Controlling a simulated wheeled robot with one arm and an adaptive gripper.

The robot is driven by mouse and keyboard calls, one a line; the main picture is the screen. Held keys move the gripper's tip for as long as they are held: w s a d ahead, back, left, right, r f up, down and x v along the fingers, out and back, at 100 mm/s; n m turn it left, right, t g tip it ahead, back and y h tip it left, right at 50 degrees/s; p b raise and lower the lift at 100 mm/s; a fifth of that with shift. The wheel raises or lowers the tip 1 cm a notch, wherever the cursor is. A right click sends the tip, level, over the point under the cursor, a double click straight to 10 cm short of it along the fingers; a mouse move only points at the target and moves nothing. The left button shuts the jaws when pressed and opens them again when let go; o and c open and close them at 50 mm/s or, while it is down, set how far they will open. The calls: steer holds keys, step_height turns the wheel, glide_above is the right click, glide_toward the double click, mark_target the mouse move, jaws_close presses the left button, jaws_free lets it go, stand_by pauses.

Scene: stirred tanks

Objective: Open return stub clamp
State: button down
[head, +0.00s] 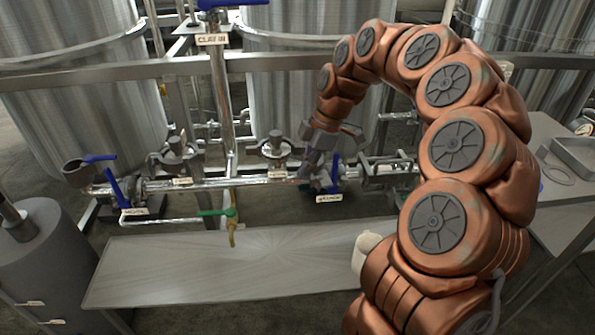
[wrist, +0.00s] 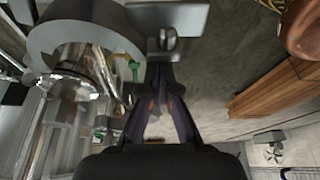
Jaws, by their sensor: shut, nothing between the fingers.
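In the wrist view a thick grey clamp ring (wrist: 85,25) fills the upper left, around a shiny pipe end (wrist: 75,75). A lug with a rounded knob (wrist: 168,42) sits at the ring's right side. My gripper (wrist: 162,75) is shut and empty, its fingertips just below this knob; whether they touch it I cannot tell. In the head view my gripper (head: 318,165) reaches down to the right part of the pipe run, by a blue-handled valve (head: 334,172). My arm and gripper partly hide the fittings there, so the clamp is not clear in that view.
Several steel tanks (head: 75,85) stand behind the pipe run. A green-handled tap (head: 230,215) hangs from it. An open elbow with a blue-handled valve (head: 118,188) is at the left. A bare steel bench (head: 240,265) lies in front. A grey cylinder (head: 45,265) stands front left.

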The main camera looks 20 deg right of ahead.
steer(key=shift+d+n, duration=0.3)
steer(key=shift+d, duration=0.05)
steer(key=shift+s+d, duration=0.15)
steer(key=shift+d, duration=0.65)
steer(key=shift+a, duration=0.1)
